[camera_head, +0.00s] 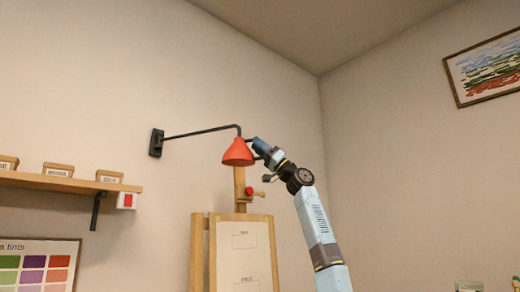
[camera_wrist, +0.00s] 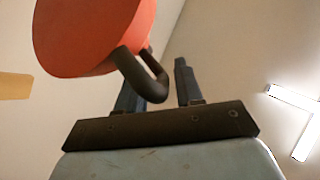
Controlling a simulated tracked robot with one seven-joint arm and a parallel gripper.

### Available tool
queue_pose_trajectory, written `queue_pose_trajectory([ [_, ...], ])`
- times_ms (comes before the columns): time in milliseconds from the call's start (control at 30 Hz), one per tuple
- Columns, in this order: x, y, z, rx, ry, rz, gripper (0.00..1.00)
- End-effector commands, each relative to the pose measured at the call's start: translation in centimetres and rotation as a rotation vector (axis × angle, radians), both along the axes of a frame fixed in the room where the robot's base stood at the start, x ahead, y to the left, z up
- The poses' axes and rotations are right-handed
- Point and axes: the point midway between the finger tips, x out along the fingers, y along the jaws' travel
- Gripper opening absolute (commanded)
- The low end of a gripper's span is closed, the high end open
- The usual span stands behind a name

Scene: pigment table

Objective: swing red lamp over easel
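The red lamp (camera_head: 238,153) hangs from a thin black arm (camera_head: 200,131) on a wall bracket. In the head view its shade lies just above the easel's post. The wooden easel (camera_head: 199,250) stands below with a pale sheet. My gripper (camera_head: 258,148) is at the right side of the shade. In the wrist view the shade (camera_wrist: 90,35) fills the upper left. A dark curved handle (camera_wrist: 150,85) on the shade reaches between my fingers (camera_wrist: 165,75), with a gap to the right finger. The left finger is partly hidden by the handle. My gripper looks open.
A wooden shelf (camera_head: 60,181) with labelled boxes is on the left wall, above a tint chart (camera_head: 40,265). A framed picture (camera_head: 487,68) hangs at the upper right.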

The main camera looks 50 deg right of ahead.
Motion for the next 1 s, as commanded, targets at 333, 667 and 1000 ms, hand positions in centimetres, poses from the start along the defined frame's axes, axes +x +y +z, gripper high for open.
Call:
queue_pose_trajectory([
  [333,-0.1,-0.4,-0.4,0.002,0.002,-0.002,0.4],
  [667,-3.1,-2.6,-3.9,0.002,0.003,-0.004,0.4],
  [1000,-6.7,-5.1,-8.2,0.004,0.001,-0.001,0.4],
])
